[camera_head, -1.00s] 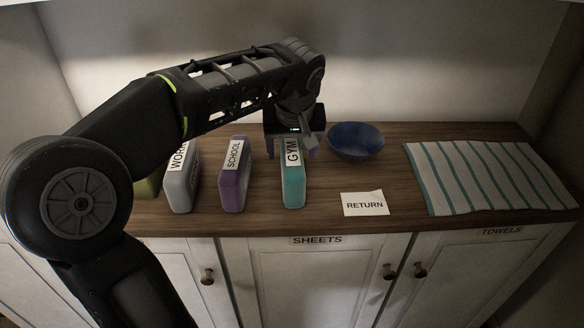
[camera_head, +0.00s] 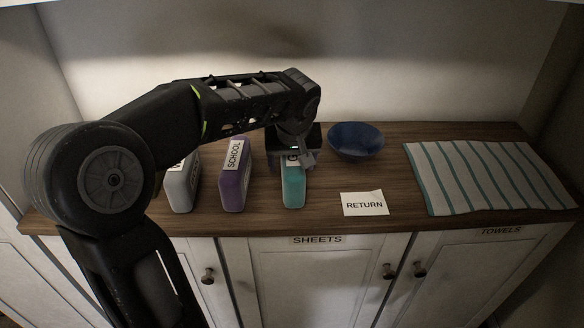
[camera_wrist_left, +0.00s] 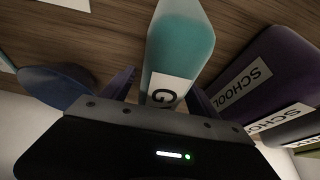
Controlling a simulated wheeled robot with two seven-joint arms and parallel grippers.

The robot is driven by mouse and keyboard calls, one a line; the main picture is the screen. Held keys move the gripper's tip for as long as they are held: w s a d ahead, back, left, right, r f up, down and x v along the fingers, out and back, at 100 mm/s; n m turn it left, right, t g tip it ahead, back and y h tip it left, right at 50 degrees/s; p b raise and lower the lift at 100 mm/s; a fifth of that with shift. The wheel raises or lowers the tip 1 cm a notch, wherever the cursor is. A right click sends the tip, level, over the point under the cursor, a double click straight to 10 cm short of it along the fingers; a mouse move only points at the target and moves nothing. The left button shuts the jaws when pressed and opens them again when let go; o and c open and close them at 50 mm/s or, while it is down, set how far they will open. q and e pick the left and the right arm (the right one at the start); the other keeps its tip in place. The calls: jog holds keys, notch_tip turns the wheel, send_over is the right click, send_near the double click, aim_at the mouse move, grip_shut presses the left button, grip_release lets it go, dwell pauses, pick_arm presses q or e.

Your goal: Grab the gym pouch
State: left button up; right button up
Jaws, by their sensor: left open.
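The gym pouch is a teal upright case (camera_head: 293,190) with a white label, standing on the wooden top; only the label's first letter shows in the head view. My left gripper (camera_head: 294,163) is over the pouch from above and hides its upper part. In the left wrist view the teal pouch (camera_wrist_left: 181,45) lies between the two purple fingers of the gripper (camera_wrist_left: 158,92). The fingers stand on either side of it, open. Whether they touch it I cannot tell. My right gripper is not in view.
The purple SCHOOL pouch (camera_head: 234,182) stands close on the left, with a grey pouch (camera_head: 181,190) beyond it. A blue bowl (camera_head: 356,142) sits behind right. A RETURN card (camera_head: 365,204) and a striped towel (camera_head: 487,178) lie to the right.

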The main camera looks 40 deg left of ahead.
pick_arm(q)
jog(key=shift+c, duration=0.4)
grip_shut()
dwell(0.6)
